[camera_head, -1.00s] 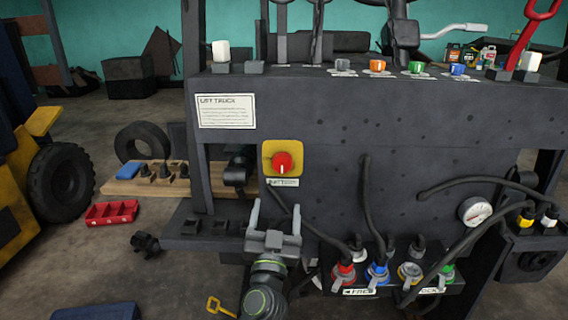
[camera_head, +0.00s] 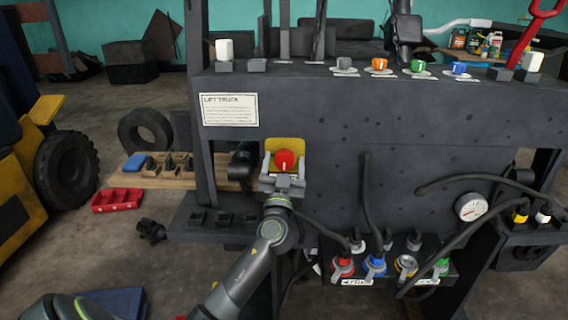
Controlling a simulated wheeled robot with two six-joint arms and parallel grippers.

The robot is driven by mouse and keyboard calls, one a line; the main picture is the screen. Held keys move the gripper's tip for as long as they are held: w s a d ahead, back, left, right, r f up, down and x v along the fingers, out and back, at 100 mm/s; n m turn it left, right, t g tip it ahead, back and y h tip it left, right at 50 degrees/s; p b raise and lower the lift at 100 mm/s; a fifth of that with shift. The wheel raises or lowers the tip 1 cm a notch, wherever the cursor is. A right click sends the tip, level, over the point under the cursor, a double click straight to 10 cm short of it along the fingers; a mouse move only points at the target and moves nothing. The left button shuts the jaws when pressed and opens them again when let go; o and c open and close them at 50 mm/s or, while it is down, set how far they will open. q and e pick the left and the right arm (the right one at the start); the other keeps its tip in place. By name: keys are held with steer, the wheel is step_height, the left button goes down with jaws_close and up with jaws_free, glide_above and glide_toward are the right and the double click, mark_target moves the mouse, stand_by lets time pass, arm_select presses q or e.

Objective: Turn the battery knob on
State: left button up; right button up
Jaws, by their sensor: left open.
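The battery knob (camera_head: 285,160) is red with a pale upright mark on its face. It sits on a yellow plate (camera_head: 299,148) on the dark front panel of the forklift. My left gripper (camera_head: 282,176) is open just in front of the knob's lower part, with its fingers to either side of the knob in the picture. I cannot tell whether the fingers touch the knob. The gripper hides the lower plate and most of the label below it. My right gripper is not in view.
Red, blue, yellow and green connectors (camera_head: 376,264) with hanging black cables are low on the panel, right of my arm. Coloured knobs (camera_head: 417,67) line the top ledge. A gauge (camera_head: 471,206) is at right. A red tray (camera_head: 117,200) lies on the floor at left.

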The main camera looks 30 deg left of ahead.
arm_select(q)
steer(key=shift+c, duration=0.3)
steer(key=c, duration=0.9)
steer(key=shift+c, duration=0.2)
